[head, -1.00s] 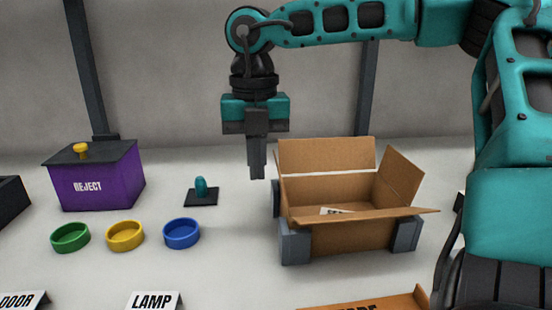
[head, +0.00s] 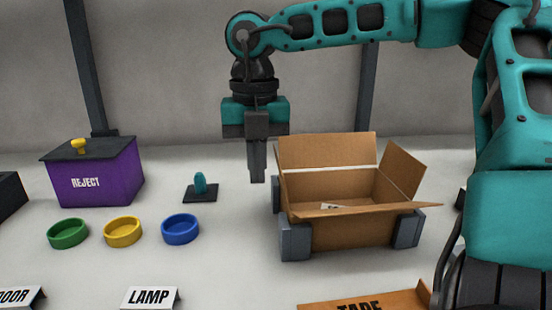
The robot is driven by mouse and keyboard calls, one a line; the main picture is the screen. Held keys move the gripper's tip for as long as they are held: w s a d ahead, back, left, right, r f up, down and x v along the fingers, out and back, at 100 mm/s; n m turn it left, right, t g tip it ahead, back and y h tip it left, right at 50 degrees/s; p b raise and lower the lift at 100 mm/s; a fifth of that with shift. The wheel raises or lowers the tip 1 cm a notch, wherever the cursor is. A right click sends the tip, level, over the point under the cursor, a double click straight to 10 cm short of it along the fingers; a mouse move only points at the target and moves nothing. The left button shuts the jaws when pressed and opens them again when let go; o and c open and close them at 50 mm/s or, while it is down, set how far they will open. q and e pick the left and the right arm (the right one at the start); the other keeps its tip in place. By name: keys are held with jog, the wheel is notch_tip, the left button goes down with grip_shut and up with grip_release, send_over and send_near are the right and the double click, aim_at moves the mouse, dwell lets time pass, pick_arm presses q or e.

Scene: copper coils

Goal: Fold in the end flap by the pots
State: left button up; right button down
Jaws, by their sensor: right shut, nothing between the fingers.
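An open cardboard box (head: 345,229) stands on the table right of centre, held between grey blocks. Its back flap (head: 325,153) stands up, its right end flap (head: 402,170) leans outward, and its front flap (head: 350,211) sticks out toward me. The left end flap, on the side of the pots, shows at most as a thin edge; I cannot tell its angle. The pots are green (head: 67,234), yellow (head: 123,232) and blue (head: 180,230), in a row to the left. My right gripper (head: 257,180) is shut and empty, pointing down just left of the box. My left gripper is out of view.
A purple REJECT bin (head: 95,175) with a yellow knob stands at the back left. A small teal piece (head: 200,183) sits on a dark pad between bin and gripper. A LAMP sign (head: 150,298) and an orange-brown tray (head: 370,301) are at the front.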

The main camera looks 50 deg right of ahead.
dwell(0.3)
jog(key=shift+s+d, duration=0.55)
jog(key=shift+d, duration=0.1)
jog(key=shift+s+d+r+p, duration=0.25)
jog(key=shift+s+d+r, duration=0.15)
jog(key=shift+s+d, duration=0.35)
jog(key=shift+s+d+r+p, duration=0.2)
jog(key=shift+s+d+r, duration=0.15)
jog(key=shift+s+d, duration=0.35)
jog(key=shift+w+d, duration=0.1)
jog(key=shift+w, duration=0.05)
